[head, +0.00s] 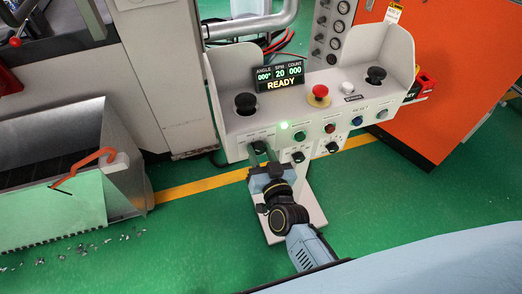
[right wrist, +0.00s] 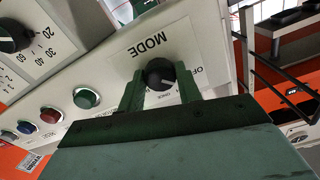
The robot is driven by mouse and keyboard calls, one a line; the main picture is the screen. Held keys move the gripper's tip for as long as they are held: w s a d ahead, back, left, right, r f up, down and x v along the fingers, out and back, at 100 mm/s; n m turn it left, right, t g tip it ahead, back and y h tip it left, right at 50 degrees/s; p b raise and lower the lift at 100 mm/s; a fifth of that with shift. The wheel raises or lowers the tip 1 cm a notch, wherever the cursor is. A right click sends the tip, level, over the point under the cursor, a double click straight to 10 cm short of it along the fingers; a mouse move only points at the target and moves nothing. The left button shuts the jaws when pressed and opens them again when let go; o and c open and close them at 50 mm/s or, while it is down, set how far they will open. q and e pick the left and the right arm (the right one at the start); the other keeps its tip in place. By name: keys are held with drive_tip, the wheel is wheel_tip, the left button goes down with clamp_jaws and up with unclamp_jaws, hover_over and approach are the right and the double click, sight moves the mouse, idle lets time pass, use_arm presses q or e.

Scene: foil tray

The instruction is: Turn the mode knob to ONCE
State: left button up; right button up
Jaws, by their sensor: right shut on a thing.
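The black mode knob (right wrist: 158,74) sits on the white panel under the word MODE, which appears upside down in the right wrist view. A pale pointer mark shows on its face. An OFF label is partly visible beside it; the other small labels are too small to read surely. My right gripper (right wrist: 160,88) has one green finger on each side of the knob and is shut on it. In the head view, my right gripper (head: 264,151) reaches the lower left of the control box (head: 235,124) and hides the knob. My left gripper is not in view.
A display (head: 280,76) reads READY. A red mushroom button (head: 318,95) and two black palm buttons stand on top. Two other knobs (head: 298,157) sit right of my gripper. A sloped metal chute (head: 70,165) stands left; an orange cabinet (head: 455,70) stands right.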

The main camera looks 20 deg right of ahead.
drive_tip(key=shift+m+p, duration=0.3)
drive_tip(key=shift+m, duration=1.1)
drive_tip(key=m, duration=0.4)
drive_tip(key=shift+m+p, duration=0.3)
drive_tip(key=shift+p, duration=0.1)
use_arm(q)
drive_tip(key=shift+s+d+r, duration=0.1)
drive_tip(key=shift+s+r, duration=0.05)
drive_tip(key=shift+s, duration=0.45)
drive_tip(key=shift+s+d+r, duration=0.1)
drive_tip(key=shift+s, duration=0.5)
use_arm(e)
drive_tip(key=m, duration=0.5)
drive_tip(key=shift+m, duration=0.3)
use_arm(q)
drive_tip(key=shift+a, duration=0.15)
use_arm(e)
drive_tip(key=o, duration=1)
drive_tip(key=shift+s, duration=0.1)
